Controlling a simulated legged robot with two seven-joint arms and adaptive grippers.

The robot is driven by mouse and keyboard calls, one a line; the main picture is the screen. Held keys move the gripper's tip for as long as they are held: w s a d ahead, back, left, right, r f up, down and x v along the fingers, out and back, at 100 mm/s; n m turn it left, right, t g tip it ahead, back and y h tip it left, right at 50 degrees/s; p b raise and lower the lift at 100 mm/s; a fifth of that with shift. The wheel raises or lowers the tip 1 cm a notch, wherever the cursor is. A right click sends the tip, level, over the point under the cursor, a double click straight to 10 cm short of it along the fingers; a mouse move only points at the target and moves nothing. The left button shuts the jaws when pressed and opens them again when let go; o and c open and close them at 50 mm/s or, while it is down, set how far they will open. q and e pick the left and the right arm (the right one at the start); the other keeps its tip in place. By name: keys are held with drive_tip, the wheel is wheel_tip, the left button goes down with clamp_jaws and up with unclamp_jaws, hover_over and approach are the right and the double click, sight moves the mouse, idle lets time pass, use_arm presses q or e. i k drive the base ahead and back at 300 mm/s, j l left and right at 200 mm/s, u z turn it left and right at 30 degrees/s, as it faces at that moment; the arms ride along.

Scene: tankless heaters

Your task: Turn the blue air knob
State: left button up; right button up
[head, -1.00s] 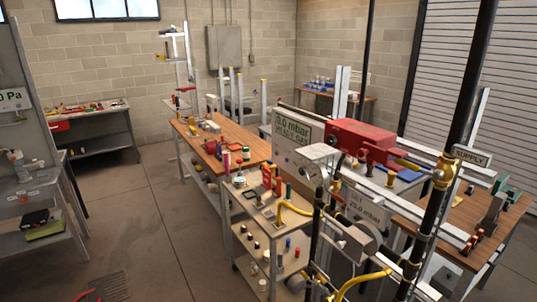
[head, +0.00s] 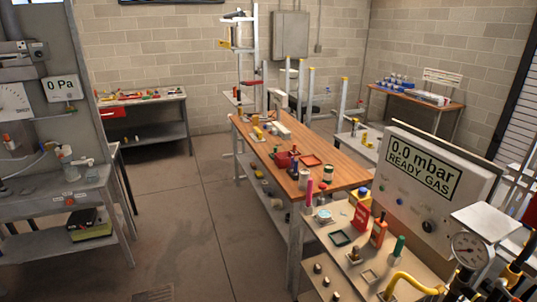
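A grey control panel (head: 460,170) stands at the right, with a display (head: 424,167) reading "0.0 mbar READY GAS". Below the display are a small green button (head: 382,187), a small blue round control (head: 399,201) and a larger black knob (head: 428,227). No control in view is labelled as air, so I cannot tell whether the blue one is the air knob. Neither of my grippers is in view.
A cart (head: 325,238) with small parts and a yellow hose (head: 412,284) stands in front of the panel. A pressure gauge (head: 470,251) is at lower right. A long wooden bench (head: 340,172) runs behind. Open floor (head: 185,220) lies left of centre.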

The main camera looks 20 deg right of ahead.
sight(362, 190)
drive_tip(key=i+z, duration=0.2)
drive_tip(key=i, duration=0.3)
drive_tip(key=i+j+z, duration=0.2)
drive_tip(key=i, duration=0.35)
drive_tip(key=i+j+z, duration=0.25)
drive_tip(key=i, duration=0.25)
